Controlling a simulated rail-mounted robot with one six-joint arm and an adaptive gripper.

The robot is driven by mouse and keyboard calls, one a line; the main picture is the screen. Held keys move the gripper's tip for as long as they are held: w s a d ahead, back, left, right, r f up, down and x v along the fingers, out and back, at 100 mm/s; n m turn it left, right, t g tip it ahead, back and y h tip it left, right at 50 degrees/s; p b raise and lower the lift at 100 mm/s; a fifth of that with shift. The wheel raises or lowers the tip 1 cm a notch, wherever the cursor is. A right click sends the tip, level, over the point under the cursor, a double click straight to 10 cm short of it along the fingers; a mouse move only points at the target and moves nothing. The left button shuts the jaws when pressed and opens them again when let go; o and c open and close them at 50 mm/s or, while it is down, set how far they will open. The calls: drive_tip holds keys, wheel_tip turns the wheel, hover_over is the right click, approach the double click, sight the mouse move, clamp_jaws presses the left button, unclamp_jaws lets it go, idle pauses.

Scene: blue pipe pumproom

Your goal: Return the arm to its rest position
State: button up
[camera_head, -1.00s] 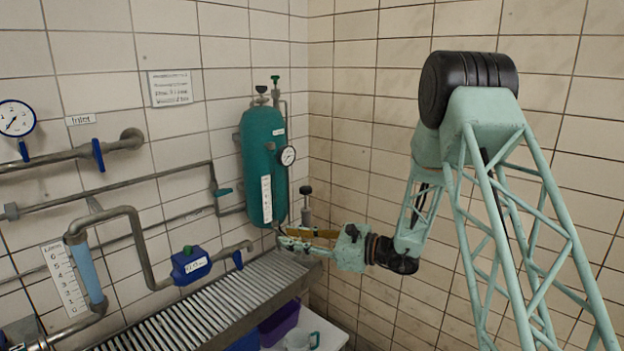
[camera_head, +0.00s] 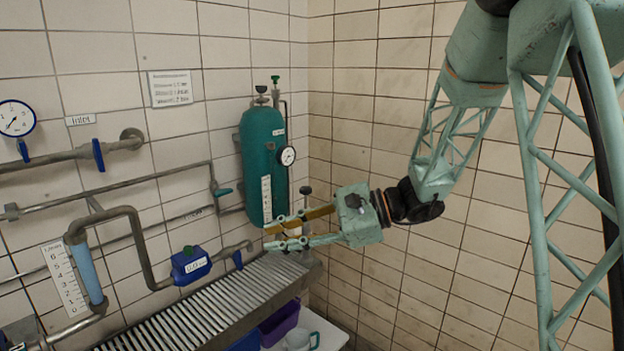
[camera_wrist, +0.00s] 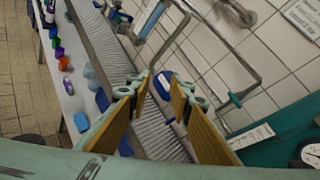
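My pale green arm reaches in from the right of the head view. My gripper (camera_head: 270,237) points left, in front of the lower part of the green tank (camera_head: 264,160) and above the slatted metal bench (camera_head: 215,300). In the wrist view my gripper (camera_wrist: 157,82) shows two yellow-padded fingers standing apart with nothing held between them. Bench, wall pipes and a blue box show beyond the fingers.
A blue box (camera_head: 190,264) sits on the pipework at the left wall. A gauge (camera_head: 287,156) is on the tank. A purple bin (camera_head: 279,324) and a pale mug (camera_head: 303,340) are below the bench. The right tiled wall is bare.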

drive_tip(key=s+d+r+n+g+h, duration=0.1)
drive_tip(key=s+d+r+n+h, duration=0.15)
drive_tip(key=s, duration=0.55)
drive_tip(key=s+d+r+n+h, duration=0.1)
drive_tip(key=s+d+n+h, duration=0.15)
drive_tip(key=s, duration=0.45)
drive_tip(key=s+d+r+n+g+h, duration=0.1)
drive_tip(key=s+d+r+n, duration=0.15)
drive_tip(key=s, duration=0.55)
drive_tip(key=s+d+n+t+h, duration=0.2)
drive_tip(key=s+d+h, duration=0.2)
drive_tip(key=s+d, duration=0.4)
drive_tip(key=s+d+n+t+h, duration=0.2)
drive_tip(key=s+d+n+h, duration=0.1)
drive_tip(key=s+d, duration=0.6)
drive_tip(key=shift+s+d+r+t+h, duration=0.15)
drive_tip(key=shift+d+r+t+h, duration=0.35)
drive_tip(key=shift+d, duration=1.8)
drive_tip(key=shift+f+n, duration=0.1)
drive_tip(key=shift+n, duration=0.15)
idle(1.5)
